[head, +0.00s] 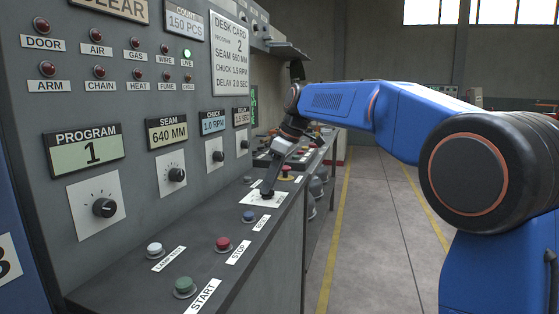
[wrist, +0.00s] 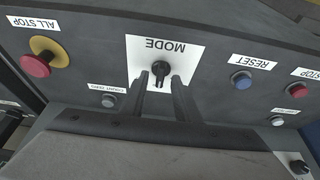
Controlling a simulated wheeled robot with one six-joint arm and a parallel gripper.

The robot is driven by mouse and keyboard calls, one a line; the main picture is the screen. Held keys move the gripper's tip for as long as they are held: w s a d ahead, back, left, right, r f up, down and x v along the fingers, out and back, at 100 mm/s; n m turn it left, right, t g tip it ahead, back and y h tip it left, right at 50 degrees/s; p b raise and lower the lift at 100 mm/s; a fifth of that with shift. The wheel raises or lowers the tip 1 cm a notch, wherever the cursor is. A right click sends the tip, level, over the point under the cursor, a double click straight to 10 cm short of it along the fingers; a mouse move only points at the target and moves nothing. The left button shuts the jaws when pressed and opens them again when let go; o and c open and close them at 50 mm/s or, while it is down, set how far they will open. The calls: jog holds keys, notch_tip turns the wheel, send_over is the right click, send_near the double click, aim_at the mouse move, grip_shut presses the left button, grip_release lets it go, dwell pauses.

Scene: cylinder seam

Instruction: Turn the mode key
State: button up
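The mode key (wrist: 159,72) is a black knob on a white square plate (wrist: 138,48) marked MODE, which appears upside down in the wrist view. My gripper (wrist: 161,82) is open, its two dark fingers apart, with the tips just at the near side of the key and one to each side of it. I cannot tell whether they touch it. In the head view the white plate (head: 275,201) lies on the sloping desk panel, and my gripper (head: 267,190) points down over it. The key is mostly hidden there by the gripper.
A red ALL STOP button (wrist: 37,64) on a yellow base and a blue RESET button (wrist: 241,81) flank the plate. A small grey button (wrist: 109,101) is close to the left finger. The upright panel with PROGRAM display (head: 88,151) and knobs rises behind the desk.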

jog(key=v, duration=1.6)
jog(key=shift+r, duration=0.35)
jog(key=shift+s+d, duration=0.1)
jog(key=s+d+f+m+t+h, duration=0.1)
jog(key=s+d+f+m, duration=0.4)
jog(key=s, duration=0.4)
jog(key=s+d+f+m+t+h, duration=0.1)
jog(key=s+d+f+m, duration=0.1)
jog(key=s+d+f, duration=0.55)
jog(key=s+d+f+m+h, duration=0.1)
jog(key=s+d+f+m, duration=0.2)
jog(key=s+f, duration=0.8)
jog(key=s+d+f+m+t+h, duration=0.1)
jog(key=s+d+f+m, duration=0.2)
jog(key=s+f, duration=0.8)
notch_tip(320, 180, down, 2)
jog(key=shift+f+m, duration=0.2)
jog(key=shift+m, duration=0.1)
jog(key=shift+d, duration=0.1)
